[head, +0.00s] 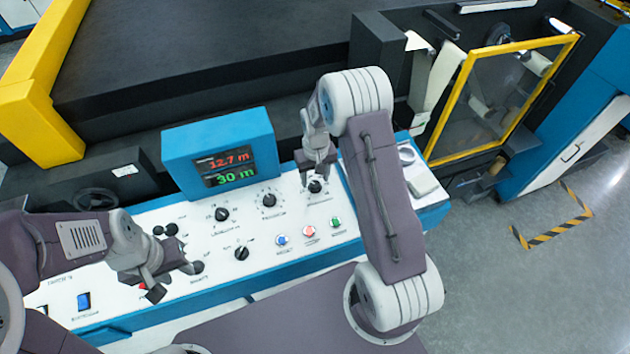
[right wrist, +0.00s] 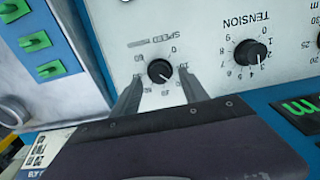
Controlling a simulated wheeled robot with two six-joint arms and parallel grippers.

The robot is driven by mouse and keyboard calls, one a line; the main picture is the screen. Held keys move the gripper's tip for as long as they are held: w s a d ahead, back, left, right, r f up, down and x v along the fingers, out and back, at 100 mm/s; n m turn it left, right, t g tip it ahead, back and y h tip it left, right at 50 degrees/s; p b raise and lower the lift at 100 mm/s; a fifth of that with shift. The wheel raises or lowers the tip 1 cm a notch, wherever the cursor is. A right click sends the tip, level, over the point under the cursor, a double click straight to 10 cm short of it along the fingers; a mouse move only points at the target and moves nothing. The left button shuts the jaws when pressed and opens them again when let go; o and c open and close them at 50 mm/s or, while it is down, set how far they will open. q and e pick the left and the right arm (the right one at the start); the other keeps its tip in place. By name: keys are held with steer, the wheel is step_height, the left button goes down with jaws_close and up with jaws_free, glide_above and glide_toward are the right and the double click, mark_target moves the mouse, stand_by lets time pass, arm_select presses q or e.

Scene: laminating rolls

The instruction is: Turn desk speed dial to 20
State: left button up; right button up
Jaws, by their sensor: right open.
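The speed dial (right wrist: 160,71) is a small black knob on the white panel, with a numbered scale around it and a light pointer mark. In the right wrist view the mark points down and right; I cannot read its exact value. In the head view the dial (head: 315,187) is partly hidden by my right gripper (head: 317,176). My right gripper is open, its two fingers (right wrist: 158,98) on either side of the dial. I cannot tell whether they touch it. My left gripper (head: 174,280) is open and empty above the left part of the panel.
The tension dial (right wrist: 250,53) sits beside the speed dial. A blue display (head: 222,153) reads 12.7 m and 30 m. Several buttons, including a red one (head: 309,231), lie near my right arm. Green switches (right wrist: 41,42) are on a nearby box.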

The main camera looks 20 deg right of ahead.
mark_target(315, 185)
step_height(315, 185, up, 7)
steer(key=b, duration=0.1)
steer(key=shift+s+r, duration=0.2)
steer(key=shift+s, duration=0.1)
steer(key=shift+a+f, duration=0.1)
steer(key=s+a+f+b, duration=0.2)
steer(key=s, duration=0.7)
steer(key=s+a+f+b, duration=0.1)
steer(key=s+a+b, duration=0.1)
steer(key=s, duration=0.6)
steer(key=shift+s+a+f+t+b, duration=0.3)
steer(key=shift+s+a+f+b, duration=0.1)
steer(key=shift+b, duration=0.1)
